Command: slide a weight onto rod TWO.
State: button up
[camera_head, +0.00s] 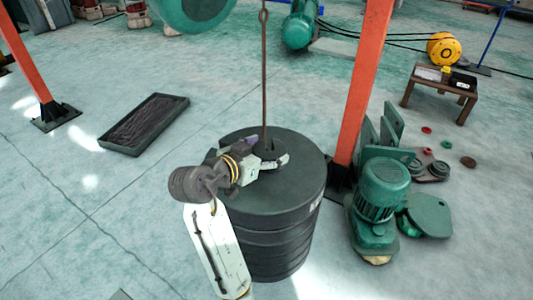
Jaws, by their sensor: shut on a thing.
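A wide dark grey round weight (300,192) is at the top of a stack of dark round weights (268,256) at the centre. A thin upright brown rod (264,75) with an eye at its top end rises from the middle of the weight. My gripper (268,157) is low over the weight's top, its fingers either side of a small dark hub at the rod's foot. It appears shut on this hub of the weight. The fingers partly hide the rod's foot. No number on the rod is readable, and I cannot tell whether the top weight touches the stack.
An orange post (362,85) stands close behind the stack on the right, another (27,62) at far left. A green motor (380,195) is right of the stack. A black tray (180,98) lies on the floor at left. A small brown table (440,87) stands at back right.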

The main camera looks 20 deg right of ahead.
aim_at(262, 145)
jog(key=shift+w+d+f, duration=0.1)
jog(key=shift+w+d, duration=0.05)
jog(key=shift+w, duration=0.65)
jog(key=shift+w+d, duration=0.15)
jog(key=shift+w, duration=0.6)
jog(key=shift+w+d+f, duration=0.1)
jog(key=shift+w+d, duration=0.15)
jog(key=shift+w, duration=0.8)
jog(key=shift+w+d, duration=0.2)
jog(key=shift+w, duration=0.85)
jog(key=shift+w+d+f, duration=0.1)
jog(key=shift+w+d, duration=0.15)
jog(key=shift+w, duration=0.8)
jog(key=shift+w, duration=0.1)
jog(key=shift+f, duration=0.1)
jog(key=shift+f+b, duration=1)
jog(key=shift+f, duration=0.15)
jog(key=shift+f, duration=0.35)
